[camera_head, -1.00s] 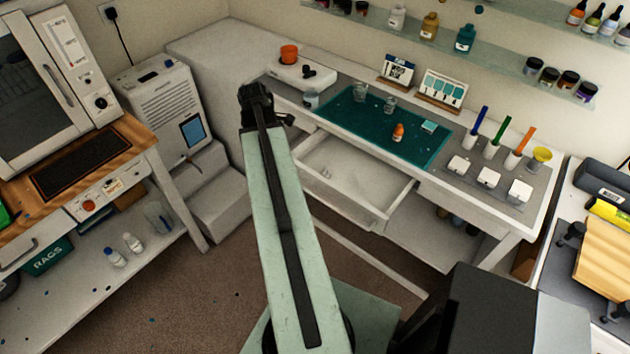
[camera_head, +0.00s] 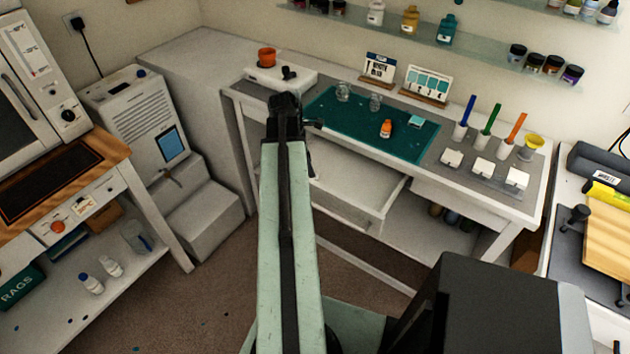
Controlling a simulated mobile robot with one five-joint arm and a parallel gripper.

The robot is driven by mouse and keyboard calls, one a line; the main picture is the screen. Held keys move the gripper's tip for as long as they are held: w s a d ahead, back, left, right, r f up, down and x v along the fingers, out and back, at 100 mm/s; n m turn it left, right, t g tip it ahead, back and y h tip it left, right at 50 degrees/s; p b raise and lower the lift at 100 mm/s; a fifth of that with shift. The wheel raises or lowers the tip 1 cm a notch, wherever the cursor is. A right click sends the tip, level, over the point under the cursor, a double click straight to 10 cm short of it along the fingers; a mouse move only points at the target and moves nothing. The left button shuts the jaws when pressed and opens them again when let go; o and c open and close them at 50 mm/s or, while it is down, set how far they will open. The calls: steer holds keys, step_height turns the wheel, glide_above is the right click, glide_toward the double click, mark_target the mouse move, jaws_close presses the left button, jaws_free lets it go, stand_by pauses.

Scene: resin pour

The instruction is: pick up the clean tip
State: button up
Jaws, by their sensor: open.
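I cannot make out a clean tip for certain in this view. The pale open drawer (camera_head: 350,182) under the workbench shows part of its floor; my arm hides its left part. My gripper (camera_head: 285,106) is at the far end of my green arm, seen from behind, in front of the bench's left part. Its jaws are open, with nothing seen held, though the fingertips are hard to make out. On the bench, the teal mat (camera_head: 345,118) bears two clear cups (camera_head: 343,92) and a small orange bottle (camera_head: 386,129).
White blocks (camera_head: 484,168), colored sticks in holders (camera_head: 490,125) and a yellow cup (camera_head: 532,147) stand at the bench's right. Bare floor (camera_head: 220,280) lies before the bench. A wall shelf (camera_head: 480,60) hangs above.

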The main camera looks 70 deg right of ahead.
steer(key=b+x, duration=0.4)
steer(key=x, duration=0.1)
steer(key=shift+s, duration=0.1)
steer(key=shift+r, duration=0.2)
jaws_close()
step_height(320, 180, up, 10)
steer(key=p, duration=1)
steer(key=shift+r+p, duration=0.2)
steer(key=shift+p, duration=0.15)
